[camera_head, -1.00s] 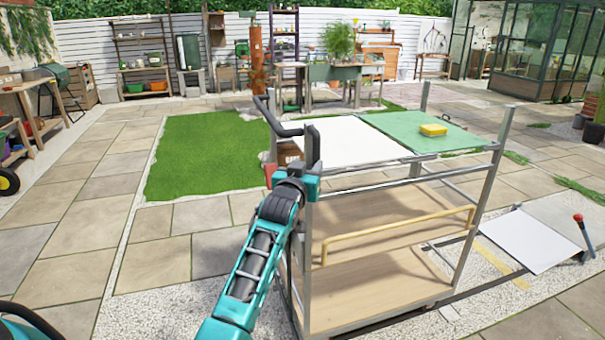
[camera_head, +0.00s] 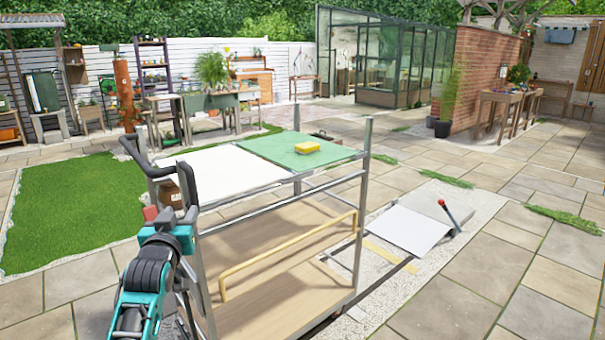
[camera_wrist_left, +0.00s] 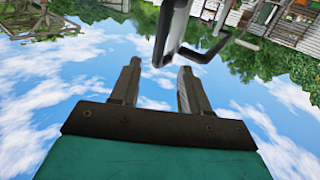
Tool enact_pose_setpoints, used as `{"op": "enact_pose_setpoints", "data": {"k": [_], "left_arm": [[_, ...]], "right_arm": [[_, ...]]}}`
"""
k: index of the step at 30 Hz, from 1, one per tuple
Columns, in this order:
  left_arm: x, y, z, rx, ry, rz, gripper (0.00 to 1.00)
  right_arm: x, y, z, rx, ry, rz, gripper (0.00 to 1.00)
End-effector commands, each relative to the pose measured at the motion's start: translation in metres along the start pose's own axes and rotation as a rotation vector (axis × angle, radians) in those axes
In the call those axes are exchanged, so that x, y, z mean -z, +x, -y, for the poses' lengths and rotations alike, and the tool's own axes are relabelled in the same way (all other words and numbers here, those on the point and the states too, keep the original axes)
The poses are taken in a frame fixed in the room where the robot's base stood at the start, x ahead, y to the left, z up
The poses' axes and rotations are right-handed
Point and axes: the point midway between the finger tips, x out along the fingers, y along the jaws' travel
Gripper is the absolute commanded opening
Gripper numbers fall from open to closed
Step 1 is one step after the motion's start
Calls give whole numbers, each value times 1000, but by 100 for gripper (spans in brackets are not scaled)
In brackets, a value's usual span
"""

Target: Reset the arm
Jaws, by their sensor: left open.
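My left arm comes in from the bottom left in the head view, teal and black. Its gripper (camera_head: 187,218) is beside the near corner post of a metal cart (camera_head: 205,285), below the black handle (camera_head: 135,155). In the left wrist view the two grey fingers (camera_wrist_left: 160,67) stand apart with nothing between them. The cart's grey post and dark handle (camera_wrist_left: 205,52) show just beyond the fingertips. I cannot tell whether the gripper touches the cart. My right gripper is not in view.
The cart top holds a white panel (camera_head: 215,172) and a green panel (camera_head: 285,145) with a yellow sponge-like block (camera_head: 307,148). A white board (camera_head: 408,230) and a red-tipped handle (camera_head: 442,204) lie right of the cart. Paving farther right is clear.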

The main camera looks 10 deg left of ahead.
Motion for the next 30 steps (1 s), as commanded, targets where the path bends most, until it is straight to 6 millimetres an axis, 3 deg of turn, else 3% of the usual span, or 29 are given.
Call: {"op": "enact_pose_setpoints", "data": {"k": [5,8,12,18,21,24,30], "left_arm": [[-60,-33,-16,-59,60,87,46],[-112,-72,-32,-124,107,168,46],[-180,-139,-52,-225,156,288,46],[-251,-247,-76,-364,181,455,46],[-270,-291,-84,-414,180,519,46],[-281,-319,-89,-446,173,560,46],[-285,-336,-92,-464,170,582,46]], "right_arm": [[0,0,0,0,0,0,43],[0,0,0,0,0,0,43],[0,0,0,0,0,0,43],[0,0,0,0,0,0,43],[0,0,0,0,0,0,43],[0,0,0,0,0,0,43],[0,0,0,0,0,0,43]]}}
